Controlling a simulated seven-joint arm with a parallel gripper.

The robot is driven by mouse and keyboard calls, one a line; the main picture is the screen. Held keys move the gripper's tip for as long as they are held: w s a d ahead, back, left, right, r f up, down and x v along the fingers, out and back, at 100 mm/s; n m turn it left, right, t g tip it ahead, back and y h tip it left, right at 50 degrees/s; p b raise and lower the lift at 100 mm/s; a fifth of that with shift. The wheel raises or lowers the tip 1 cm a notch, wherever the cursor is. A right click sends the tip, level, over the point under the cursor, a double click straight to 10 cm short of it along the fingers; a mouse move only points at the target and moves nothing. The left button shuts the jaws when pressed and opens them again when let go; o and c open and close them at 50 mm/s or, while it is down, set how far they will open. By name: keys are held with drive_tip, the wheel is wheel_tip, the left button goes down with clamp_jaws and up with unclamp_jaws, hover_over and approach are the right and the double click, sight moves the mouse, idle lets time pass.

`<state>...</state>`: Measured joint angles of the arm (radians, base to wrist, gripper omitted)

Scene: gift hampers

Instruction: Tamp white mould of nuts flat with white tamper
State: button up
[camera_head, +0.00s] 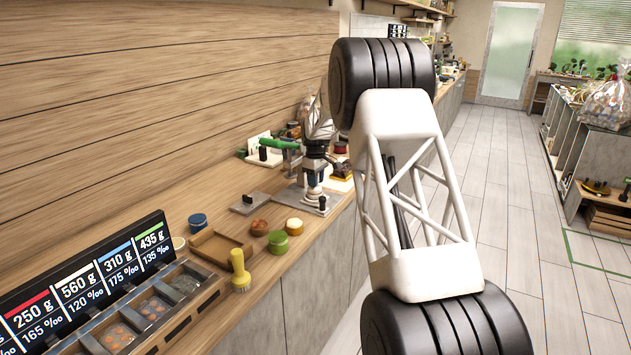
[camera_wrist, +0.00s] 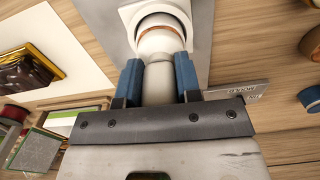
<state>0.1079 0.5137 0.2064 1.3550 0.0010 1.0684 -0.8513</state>
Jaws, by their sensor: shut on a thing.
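My gripper (camera_wrist: 159,62) is shut on the white tamper (camera_wrist: 159,84), its blue fingers on either side of the handle. The tamper's wide white head points into the white mould (camera_wrist: 130,14), which sits on a grey board (camera_wrist: 205,30). A brown-orange band (camera_wrist: 158,28) shows around the head; I cannot tell whether it is nuts. The nuts under the head are hidden. In the head view my gripper (camera_head: 316,158) is over the grey board (camera_head: 300,197), with white parts of tamper or mould (camera_head: 314,184) below it.
Nut bins (camera_head: 150,307) and a weight sign (camera_head: 85,285) are at front left. A gold-edged brown item (camera_wrist: 27,73) lies beside the board.

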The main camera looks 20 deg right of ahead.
drive_tip(key=shift+r, duration=1.3)
drive_tip(key=shift+f, duration=0.2)
drive_tip(key=shift+f, duration=0.35)
drive_tip(key=shift+f, duration=1.05)
idle(0.8)
drive_tip(key=shift+r, duration=0.15)
drive_tip(key=shift+r, duration=1.45)
drive_tip(key=shift+r, duration=0.1)
drive_tip(key=shift+r, duration=2.9)
